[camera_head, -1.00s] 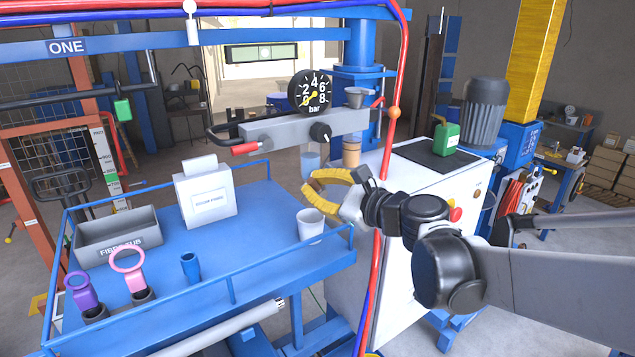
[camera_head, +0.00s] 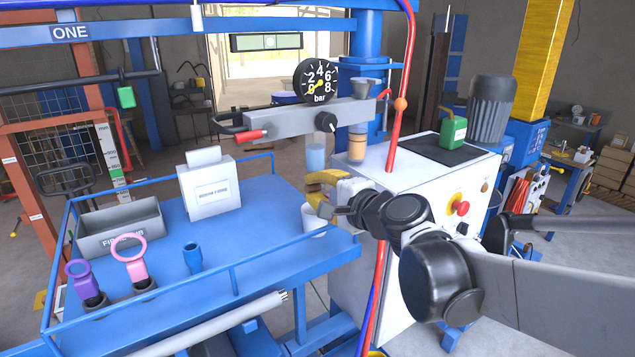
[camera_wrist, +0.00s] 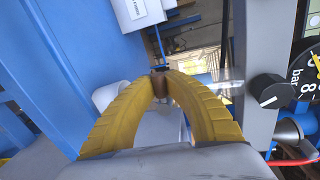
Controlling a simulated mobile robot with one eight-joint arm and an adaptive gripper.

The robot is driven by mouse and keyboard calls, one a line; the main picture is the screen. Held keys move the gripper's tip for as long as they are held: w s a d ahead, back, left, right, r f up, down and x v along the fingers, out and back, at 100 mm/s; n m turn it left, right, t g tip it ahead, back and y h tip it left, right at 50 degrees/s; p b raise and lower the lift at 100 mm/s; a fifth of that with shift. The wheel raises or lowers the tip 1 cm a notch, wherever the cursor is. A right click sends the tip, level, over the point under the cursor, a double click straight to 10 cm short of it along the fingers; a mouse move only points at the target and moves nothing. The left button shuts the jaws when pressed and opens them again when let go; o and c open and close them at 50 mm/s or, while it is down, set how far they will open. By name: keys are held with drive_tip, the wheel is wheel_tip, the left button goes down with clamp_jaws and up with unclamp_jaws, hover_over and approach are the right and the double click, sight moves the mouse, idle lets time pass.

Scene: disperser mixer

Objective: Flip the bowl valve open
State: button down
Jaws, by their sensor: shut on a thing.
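The clear bowl (camera_head: 316,157) with bluish contents hangs under the grey manifold (camera_head: 300,124); it also shows in the wrist view (camera_wrist: 228,84). My gripper (camera_head: 311,188), with yellow fingers, is just below this bowl, above the white cup (camera_head: 313,222). In the wrist view my fingertips (camera_wrist: 161,73) meet around a small brownish piece at the bowl's lower end, which appears to be the bowl valve. The fingers hide most of it, and its lever position cannot be made out. The cup shows left of the fingers in the wrist view (camera_wrist: 107,96).
An amber bowl (camera_head: 357,148) hangs to the right. The gauge (camera_head: 319,81) and black knob (camera_head: 326,122) are on the manifold above. The white cabinet (camera_head: 350,260) stands close on the right. A red hose (camera_head: 403,120) passes near my arm. The blue cart (camera_head: 240,235) has free room.

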drive_tip(key=shift+f+n, duration=0.2)
drive_tip(key=shift+n, duration=0.3)
drive_tip(key=c, duration=1.4)
unclamp_jaws()
drive_tip(key=v, duration=1.2)
